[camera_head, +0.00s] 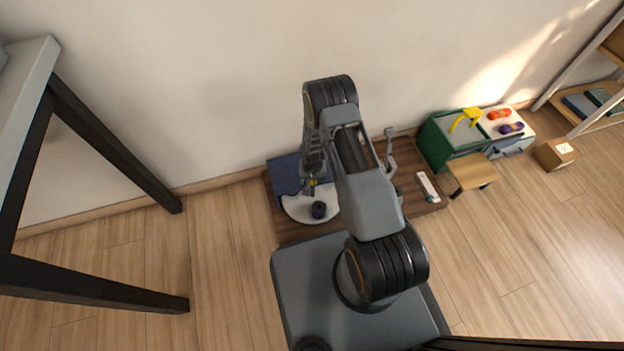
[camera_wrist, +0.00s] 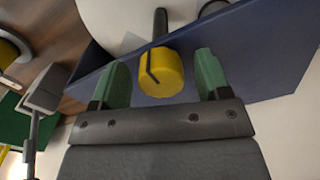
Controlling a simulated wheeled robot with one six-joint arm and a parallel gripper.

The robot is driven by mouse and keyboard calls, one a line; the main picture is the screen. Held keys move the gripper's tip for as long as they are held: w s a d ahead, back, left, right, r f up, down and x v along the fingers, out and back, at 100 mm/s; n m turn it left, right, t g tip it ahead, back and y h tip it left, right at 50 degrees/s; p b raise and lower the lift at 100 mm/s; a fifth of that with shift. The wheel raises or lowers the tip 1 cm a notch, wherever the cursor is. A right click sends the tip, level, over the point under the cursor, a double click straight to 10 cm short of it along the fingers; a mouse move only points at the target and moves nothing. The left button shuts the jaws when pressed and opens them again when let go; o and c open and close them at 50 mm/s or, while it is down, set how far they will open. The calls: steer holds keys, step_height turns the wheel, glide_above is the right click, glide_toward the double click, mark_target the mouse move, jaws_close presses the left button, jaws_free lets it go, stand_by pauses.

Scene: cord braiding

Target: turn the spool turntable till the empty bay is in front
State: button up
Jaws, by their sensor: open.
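The spool turntable (camera_head: 295,209) is a white disc on a dark wooden board, partly hidden by my arm in the head view. A dark spool (camera_head: 319,210) stands on its front part. A navy panel (camera_head: 284,172) stands at its back left. My gripper (camera_head: 313,184) is low over the disc's back part. In the wrist view my gripper (camera_wrist: 162,84) is open, its green fingertips on either side of a yellow spool (camera_wrist: 160,72), with visible gaps. A dark peg (camera_wrist: 160,22) shows beyond this spool. I cannot tell which bay is empty.
The wooden board (camera_head: 290,233) lies on the floor by the wall. A white and green tool (camera_head: 428,187) lies on its right part. A green box (camera_head: 437,146), a small stool (camera_head: 471,171) and a carton (camera_head: 556,153) stand further right. A dark-legged table (camera_head: 115,141) is left.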

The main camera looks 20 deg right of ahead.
steer(key=shift+c, duration=0.3)
steer(key=c, duration=1.2)
steer(key=shift+m, duration=0.5)
steer(key=shift+a+m, duration=0.1)
steer(key=shift+m, duration=2.5)
steer(key=shift+w+m+b, duration=0.15)
steer(key=shift+m+b, duration=0.2)
steer(key=shift+m, duration=2.55)
steer(key=shift+w+m, duration=0.1)
steer(key=shift+m, duration=5.9)
